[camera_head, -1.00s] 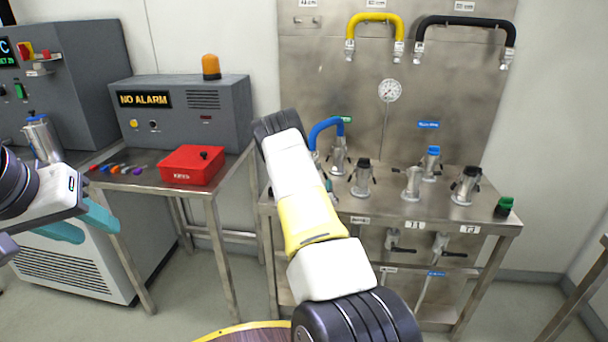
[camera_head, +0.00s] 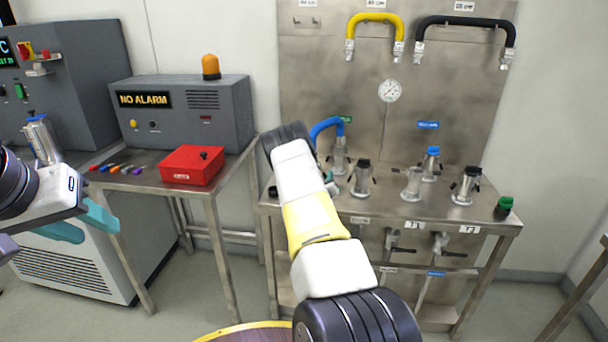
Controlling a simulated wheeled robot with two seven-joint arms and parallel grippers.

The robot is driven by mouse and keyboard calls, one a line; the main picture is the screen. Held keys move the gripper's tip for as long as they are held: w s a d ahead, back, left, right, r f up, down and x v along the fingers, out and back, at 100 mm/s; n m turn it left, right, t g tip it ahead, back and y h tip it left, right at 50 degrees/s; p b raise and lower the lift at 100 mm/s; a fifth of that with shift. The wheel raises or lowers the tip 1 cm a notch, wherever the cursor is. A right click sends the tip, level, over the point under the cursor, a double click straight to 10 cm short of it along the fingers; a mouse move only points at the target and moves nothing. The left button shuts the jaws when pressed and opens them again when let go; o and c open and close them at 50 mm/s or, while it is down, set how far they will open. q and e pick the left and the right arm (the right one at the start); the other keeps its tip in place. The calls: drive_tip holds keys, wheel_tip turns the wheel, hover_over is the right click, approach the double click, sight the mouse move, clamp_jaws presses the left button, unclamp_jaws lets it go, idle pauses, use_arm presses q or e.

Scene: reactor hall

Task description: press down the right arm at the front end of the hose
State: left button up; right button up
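The blue hose (camera_head: 324,126) arches over the left part of the steel bench. Its right end meets a metal fitting (camera_head: 339,158) standing on the bench. Its other end runs down behind my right arm and is hidden, so I cannot make out the arms at its front end. My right arm reaches over the bench's left side. Its gripper is almost wholly hidden behind the arm; only a small teal-grey bit shows beside the wrist, near the hose. My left gripper (camera_head: 82,222), with teal fingers apart, is empty at the far left, away from the hose.
The steel bench (camera_head: 440,212) carries several metal ports, with black caps (camera_head: 467,172) and a blue cap (camera_head: 432,150). Yellow (camera_head: 375,18) and black (camera_head: 465,22) hoses hang on the panel above. A side table with a red box (camera_head: 192,166) stands to the left.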

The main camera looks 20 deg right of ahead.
clamp_jaws()
drive_tip(key=shift+w+a+f+m, duration=0.15)
drive_tip(key=shift+a+m, duration=0.1)
drive_tip(key=shift+m, duration=0.4)
drive_tip(key=shift+w+a+f+m, duration=0.1)
drive_tip(key=shift+a+m, duration=0.1)
drive_tip(key=shift+m, duration=0.45)
drive_tip(key=shift+o, duration=0.9)
unclamp_jaws()
drive_tip(key=shift+a, duration=0.1)
